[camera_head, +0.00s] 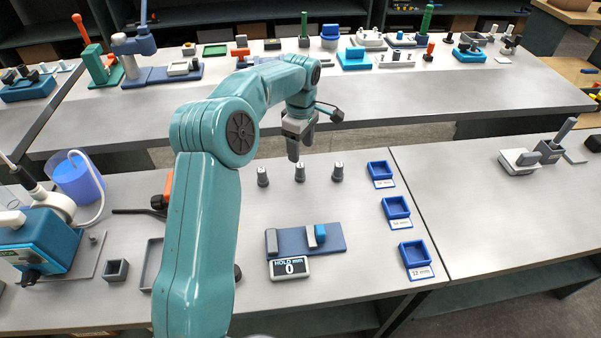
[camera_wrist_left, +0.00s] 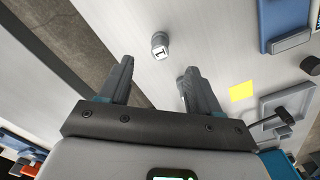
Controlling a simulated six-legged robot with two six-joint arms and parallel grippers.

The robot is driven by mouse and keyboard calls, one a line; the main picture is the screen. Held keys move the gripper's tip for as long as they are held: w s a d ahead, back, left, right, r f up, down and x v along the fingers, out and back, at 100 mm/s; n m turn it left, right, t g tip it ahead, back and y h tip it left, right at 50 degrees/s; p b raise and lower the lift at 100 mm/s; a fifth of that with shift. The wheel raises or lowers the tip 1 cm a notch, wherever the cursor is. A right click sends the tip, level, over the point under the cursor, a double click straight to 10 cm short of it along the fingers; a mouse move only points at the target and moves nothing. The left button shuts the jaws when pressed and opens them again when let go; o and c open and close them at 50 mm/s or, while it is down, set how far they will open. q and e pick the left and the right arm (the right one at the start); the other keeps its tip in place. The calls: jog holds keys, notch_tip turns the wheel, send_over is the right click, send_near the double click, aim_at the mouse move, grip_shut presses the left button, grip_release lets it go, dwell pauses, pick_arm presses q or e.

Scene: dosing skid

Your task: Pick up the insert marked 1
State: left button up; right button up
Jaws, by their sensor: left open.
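The insert marked 1 (camera_wrist_left: 159,45) is a small dark grey cylinder with a white top label. In the left wrist view it stands on the grey bench just beyond the fingertips, between their lines and not touching them. My left gripper (camera_wrist_left: 160,68) is open and empty; in the head view it points down just behind a row of three inserts. These are a left insert (camera_head: 262,177), a middle insert (camera_head: 300,173) and a right insert (camera_head: 337,173); their marks are too small to read there. My right gripper is in neither view.
Three blue trays (camera_head: 396,208) stand in a column right of the inserts. A blue fixture (camera_head: 340,238) with a "HOLD mm 0" display (camera_head: 290,268) lies in front. A blue pump (camera_head: 42,242) and beaker (camera_head: 78,180) stand at left. Bench between inserts and fixture is clear.

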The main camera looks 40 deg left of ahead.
aim_at(300, 165)
pick_arm(q)
notch_tip(300, 165, down, 4)
jog(key=shift+s+f, duration=0.1)
jog(key=shift+f, duration=0.05)
notch_tip(300, 165, down, 5)
jog(key=shift+a+r, duration=0.1)
jog(key=c, duration=1.1)
